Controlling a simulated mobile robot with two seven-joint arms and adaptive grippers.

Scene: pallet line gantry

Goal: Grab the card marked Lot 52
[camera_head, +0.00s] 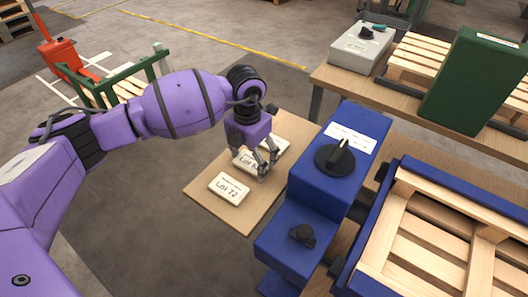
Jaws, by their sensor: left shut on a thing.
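Several pale cards lie in a row on a small wooden board. The nearest card (229,189) reads "Lot T2". The middle card (241,160) shows "Lot" and then a character hidden behind my gripper, so I cannot read its full mark. A third card (281,146) lies behind, mostly covered by my gripper. My left gripper (265,171) points down over the middle card, with its fingers shut on that card's right part. Whether the card is lifted off the board is hard to tell. My right gripper is out of view.
The wooden board (213,179) has bare room around the cards. A blue housing with a black rotary knob (335,158) stands close on the right. Farther right are a pallet (400,231), a green box (474,80) and a grey box (359,50).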

